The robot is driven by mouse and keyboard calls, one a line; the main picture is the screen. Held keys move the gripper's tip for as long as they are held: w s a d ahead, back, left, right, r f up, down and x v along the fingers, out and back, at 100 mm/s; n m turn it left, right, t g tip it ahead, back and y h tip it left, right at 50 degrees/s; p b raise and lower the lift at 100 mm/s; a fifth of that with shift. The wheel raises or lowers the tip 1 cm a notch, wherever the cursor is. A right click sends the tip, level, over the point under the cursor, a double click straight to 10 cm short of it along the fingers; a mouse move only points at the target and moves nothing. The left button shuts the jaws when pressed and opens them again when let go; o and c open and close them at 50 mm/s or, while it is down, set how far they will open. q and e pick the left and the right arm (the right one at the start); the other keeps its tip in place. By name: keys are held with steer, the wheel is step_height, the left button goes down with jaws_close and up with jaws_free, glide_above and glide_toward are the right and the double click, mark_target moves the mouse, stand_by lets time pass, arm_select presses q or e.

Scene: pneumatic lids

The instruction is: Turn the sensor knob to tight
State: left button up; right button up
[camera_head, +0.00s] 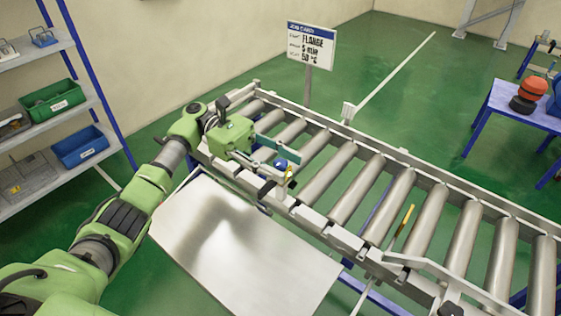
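A small blue part (281,163), which looks like the sensor knob, sits on a pale bracket at the near rail of the roller conveyor (345,184). A yellow piece shows just below it. My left arm reaches in from the left, and its green wrist is over the conveyor's near left end. My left gripper (262,160) is beside the blue part, just left of it. Its fingers are small and partly hidden, so I cannot tell whether they are open or touch the knob. The knob's setting is too small to read. My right gripper is out of view.
A job sign (311,46) stands behind the conveyor. A bare metal plate (240,245) lies in front of it. A yellow stick (404,221) stands among the rollers. Shelves with a green bin (52,102) and blue bin (80,146) are left. A blue table (515,108) is right.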

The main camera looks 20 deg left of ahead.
mark_target(275, 160)
arm_select(q)
steer(key=shift+a, duration=0.1)
steer(key=shift+v, duration=3.65)
